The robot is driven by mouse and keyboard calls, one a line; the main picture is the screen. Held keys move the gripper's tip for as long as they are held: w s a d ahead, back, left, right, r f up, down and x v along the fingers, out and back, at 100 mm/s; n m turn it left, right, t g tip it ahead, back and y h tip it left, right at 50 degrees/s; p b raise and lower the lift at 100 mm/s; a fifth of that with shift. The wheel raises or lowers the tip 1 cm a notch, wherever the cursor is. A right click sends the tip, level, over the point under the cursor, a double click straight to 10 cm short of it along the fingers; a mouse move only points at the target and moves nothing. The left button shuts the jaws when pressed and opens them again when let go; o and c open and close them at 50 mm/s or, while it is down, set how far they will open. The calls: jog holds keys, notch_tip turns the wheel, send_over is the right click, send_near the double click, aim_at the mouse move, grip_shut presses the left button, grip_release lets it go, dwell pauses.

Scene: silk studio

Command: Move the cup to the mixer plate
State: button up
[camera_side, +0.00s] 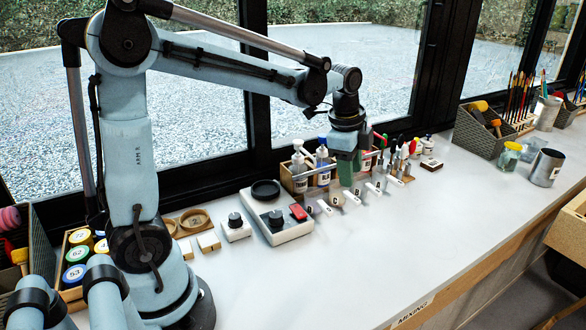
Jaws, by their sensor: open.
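A grey metal cup (546,168) with a pale label stands upright on the right part of the white worktop. The mixer plate (265,189) is a black round disc on top of a white device with a dark knob and a red switch, left of the middle. The plate looks empty. My gripper (346,178) points down over the row of bottles at the middle, right of the mixer and well left of the cup. Its greenish fingers are open and hold nothing that I can see. The finger gap is hard to make out.
A rack of bottles (300,172) stands beside my gripper, with small white labelled holders (352,197) in front. A small glass jar (507,156) stands just left of the cup. Brush boxes (484,133) stand behind. The front middle of the worktop (400,240) is clear.

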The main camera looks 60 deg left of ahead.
aim_at(353, 197)
jog(key=w+a+f+m, duration=0.1)
jog(key=w+a+f+m+g, duration=0.1)
jog(key=w+f+m, duration=0.1)
jog(key=w+a+f+m+g, duration=0.1)
jog(key=shift+w+f+m, duration=0.25)
jog(key=shift+m, duration=0.15)
jog(key=shift+w+a+f+m, duration=0.25)
jog(key=shift+w+f+m, duration=0.05)
jog(key=shift+f+m, duration=0.2)
jog(key=shift+f, duration=3.05)
grip_shut()
jog(key=shift+r, duration=0.1)
jog(key=shift+r, duration=1.05)
jog(key=shift+r, duration=0.1)
